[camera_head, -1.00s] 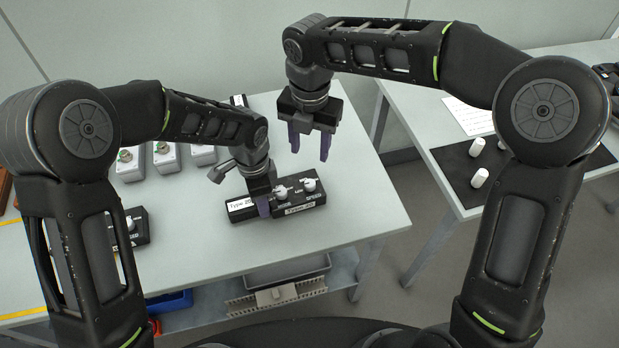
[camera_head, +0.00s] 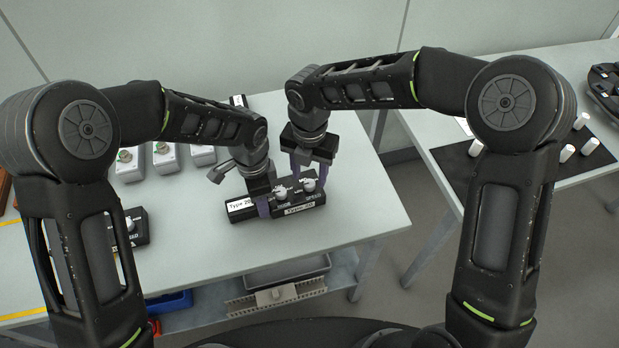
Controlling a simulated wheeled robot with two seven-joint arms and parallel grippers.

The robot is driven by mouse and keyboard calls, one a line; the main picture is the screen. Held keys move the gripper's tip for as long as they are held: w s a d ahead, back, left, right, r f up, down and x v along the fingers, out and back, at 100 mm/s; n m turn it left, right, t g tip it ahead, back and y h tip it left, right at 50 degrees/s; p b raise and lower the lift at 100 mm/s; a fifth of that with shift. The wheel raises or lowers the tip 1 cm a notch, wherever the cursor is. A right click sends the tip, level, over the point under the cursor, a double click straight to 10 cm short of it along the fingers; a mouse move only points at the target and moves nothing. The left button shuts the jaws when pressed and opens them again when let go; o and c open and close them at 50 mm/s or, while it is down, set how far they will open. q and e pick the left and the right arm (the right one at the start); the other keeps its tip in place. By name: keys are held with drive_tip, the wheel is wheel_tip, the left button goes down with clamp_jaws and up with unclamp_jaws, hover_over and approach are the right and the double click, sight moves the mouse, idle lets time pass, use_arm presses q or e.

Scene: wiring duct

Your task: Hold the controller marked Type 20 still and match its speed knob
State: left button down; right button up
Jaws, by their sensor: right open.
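The black controller (camera_head: 290,208) lies on the left table with white labels; the left one reads Type 20 and the front one is blurred. Its white speed knob (camera_head: 309,186) is at the right and a second white knob (camera_head: 281,192) is left of it. My right gripper (camera_head: 308,176) points down with open purple fingers on either side of the speed knob. Whether they touch it cannot be told.
Another black controller (camera_head: 134,228) stands left, partly behind my left arm. A grey tray (camera_head: 288,271) and a blue bin (camera_head: 170,302) sit below the table. The right table holds white cylinders on a black mat (camera_head: 500,172).

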sight(309, 185)
drive_tip(key=shift+f, duration=1.4)
drive_tip(key=shift+c, duration=0.6)
clamp_jaws()
